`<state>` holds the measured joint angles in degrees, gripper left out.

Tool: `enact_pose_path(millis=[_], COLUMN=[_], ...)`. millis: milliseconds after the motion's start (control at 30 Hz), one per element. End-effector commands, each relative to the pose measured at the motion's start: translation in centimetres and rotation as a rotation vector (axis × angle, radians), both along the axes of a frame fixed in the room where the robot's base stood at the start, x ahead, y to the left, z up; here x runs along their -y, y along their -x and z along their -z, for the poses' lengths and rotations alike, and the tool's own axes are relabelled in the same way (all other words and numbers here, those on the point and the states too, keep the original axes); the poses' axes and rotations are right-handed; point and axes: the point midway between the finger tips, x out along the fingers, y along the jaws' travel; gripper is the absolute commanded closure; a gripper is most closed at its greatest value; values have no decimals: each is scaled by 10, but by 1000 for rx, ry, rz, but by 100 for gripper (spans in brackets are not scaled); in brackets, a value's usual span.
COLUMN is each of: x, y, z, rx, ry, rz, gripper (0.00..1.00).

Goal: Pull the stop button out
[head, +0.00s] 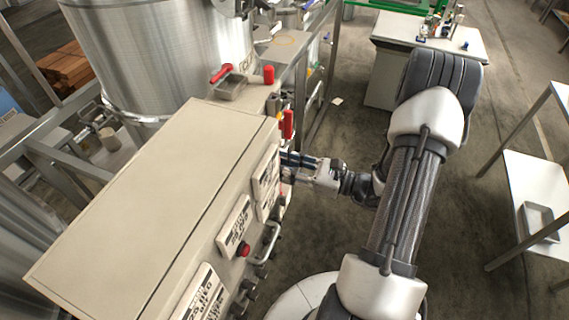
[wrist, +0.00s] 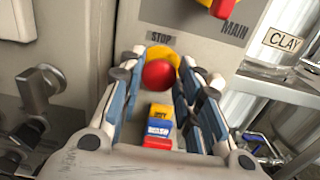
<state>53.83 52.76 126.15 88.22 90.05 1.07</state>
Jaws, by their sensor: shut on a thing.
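The stop button (wrist: 159,75) is a round red knob on a yellow collar (wrist: 160,54), below a label reading STOP (wrist: 161,38) in the wrist view. My gripper (wrist: 161,66) has one blue-and-white finger on each side of the red knob and is shut on it. In the head view my gripper (head: 291,163) reaches leftward to the front face of the beige control cabinet (head: 150,180). The stop button is hidden there.
Coloured buttons (wrist: 158,126), one reading WASH, sit just below the stop button between my fingers. A red-and-yellow MAIN switch (wrist: 220,8) is above right. Handles and knobs (head: 262,256) stick out along the cabinet. A white side table (head: 530,190) stands at right.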

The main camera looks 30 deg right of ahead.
Motion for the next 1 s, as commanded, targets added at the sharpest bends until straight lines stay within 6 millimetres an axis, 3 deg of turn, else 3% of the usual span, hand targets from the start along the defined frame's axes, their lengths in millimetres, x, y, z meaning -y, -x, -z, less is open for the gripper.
enact_pose_path(millis=[600, 633, 900, 1000], x=[7, 7, 7, 7], y=[9, 9, 9, 9], z=[1, 1, 0, 0], rx=[-1, -1, -1, -1], ry=[0, 0, 0, 1], rz=[0, 0, 0, 0], gripper=[100, 68, 50, 49])
